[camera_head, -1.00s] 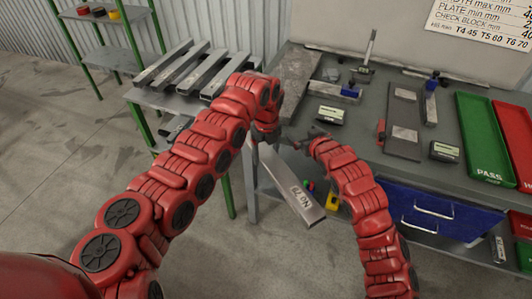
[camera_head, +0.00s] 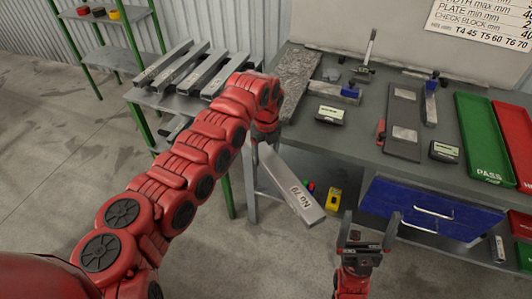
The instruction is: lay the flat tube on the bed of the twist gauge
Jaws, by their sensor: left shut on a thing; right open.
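A rough grey plate (camera_head: 298,84), small dark boxes (camera_head: 330,114) and blue-ended tools (camera_head: 350,91) stand on the table (camera_head: 352,148). A green PASS tray (camera_head: 480,135) and a red tray are at right. Several other tubes (camera_head: 190,66) lie on a rack at left. Blue drawers (camera_head: 430,208) are below.

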